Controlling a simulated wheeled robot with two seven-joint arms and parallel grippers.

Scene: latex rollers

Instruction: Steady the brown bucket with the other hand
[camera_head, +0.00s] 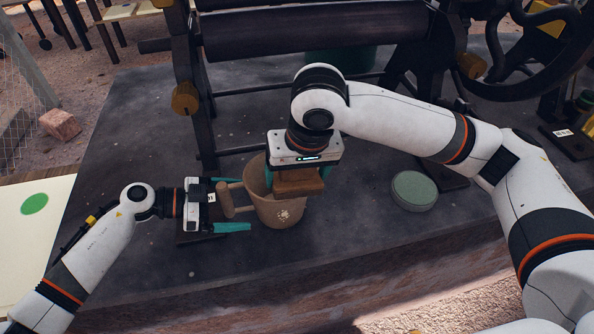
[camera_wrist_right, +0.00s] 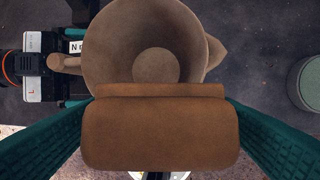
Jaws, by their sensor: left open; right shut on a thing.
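The brown bucket (camera_head: 280,213) stands on the dark slab, with its handle (camera_head: 225,200) pointing left. In the right wrist view I look down into the bucket (camera_wrist_right: 110,45); its inside looks empty and its spout points right. My left gripper (camera_head: 230,204) is open, its teal fingers on either side of the handle; I cannot tell whether they touch it. My right gripper (camera_head: 298,178) is shut on a brown block (camera_head: 299,187), above the bucket's rim. The block (camera_wrist_right: 160,132) sits between the teal fingers in the right wrist view and hides the bucket's near side.
The roller machine (camera_head: 300,35) stands behind the bucket. A round green-topped tin (camera_head: 414,189) is to the right. A dark plate (camera_head: 200,238) lies under my left gripper. A pale board with a green spot (camera_head: 35,204) is at far left. The slab's front is clear.

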